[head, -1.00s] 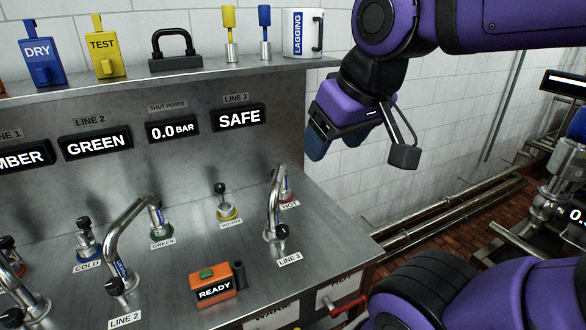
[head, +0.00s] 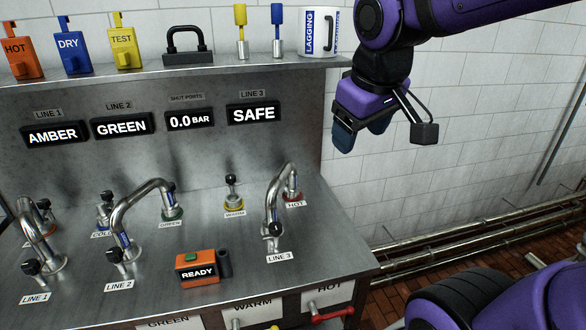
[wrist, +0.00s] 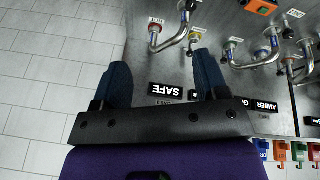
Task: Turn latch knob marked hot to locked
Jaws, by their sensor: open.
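The port marked HOT (head: 295,203) is at the right end of the panel's worktop in the head view. It has a red base ring (head: 294,194), largely hidden behind the curved LINE 3 pipe (head: 272,205); its knob cannot be made out clearly, nor can its setting. In the wrist view a red-edged HOT label (wrist: 156,20) shows at the top, upside down. My gripper (head: 362,134) hangs above and to the right of the worktop, clear of everything. Its two dark blue fingers, also in the wrist view (wrist: 161,70), are apart with nothing between them.
An orange READY box (head: 198,270) sits on the worktop. A red handle (head: 332,314) is below the front edge. Floor pipes (head: 440,247) run along the wall.

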